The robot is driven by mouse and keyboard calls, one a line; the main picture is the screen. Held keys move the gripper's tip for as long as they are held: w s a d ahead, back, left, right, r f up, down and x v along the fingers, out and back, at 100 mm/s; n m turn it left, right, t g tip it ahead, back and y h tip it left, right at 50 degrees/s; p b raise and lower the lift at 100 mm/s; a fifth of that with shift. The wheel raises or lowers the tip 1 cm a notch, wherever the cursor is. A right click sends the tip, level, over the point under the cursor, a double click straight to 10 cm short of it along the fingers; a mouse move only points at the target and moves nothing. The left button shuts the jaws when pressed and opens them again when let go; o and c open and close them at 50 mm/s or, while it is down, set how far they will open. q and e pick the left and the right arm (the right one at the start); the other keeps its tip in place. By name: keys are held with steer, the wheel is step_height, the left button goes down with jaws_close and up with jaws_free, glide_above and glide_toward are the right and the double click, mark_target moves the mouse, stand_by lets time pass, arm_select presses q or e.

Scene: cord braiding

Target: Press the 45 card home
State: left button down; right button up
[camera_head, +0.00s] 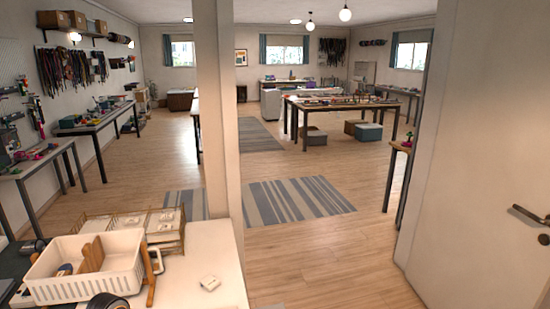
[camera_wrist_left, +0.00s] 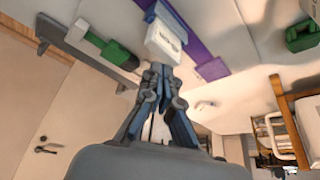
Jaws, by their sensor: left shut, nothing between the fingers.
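In the left wrist view my left gripper (camera_wrist_left: 163,70) is shut, with nothing seen between its fingers. A small white block-like piece with dark print (camera_wrist_left: 167,38) is right at the fingertips, over a purple strip (camera_wrist_left: 197,45). I cannot read the print, so I cannot tell whether it is the 45 card. I cannot tell whether the fingertips touch it. My right gripper is not in view. In the head view no gripper shows clearly.
Green pieces lie left (camera_wrist_left: 120,53) and right (camera_wrist_left: 303,36) in the wrist view. A post and a door (camera_head: 490,170) stand beyond.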

arm_select(q)
steer(key=shift+f+b, duration=0.7)
steer(key=shift+f, duration=0.65)
stand_by(0.4)
step_height(320, 180, up, 8)
steer(key=p, duration=0.8)
steer(key=shift+r, duration=0.1)
stand_by(0.5)
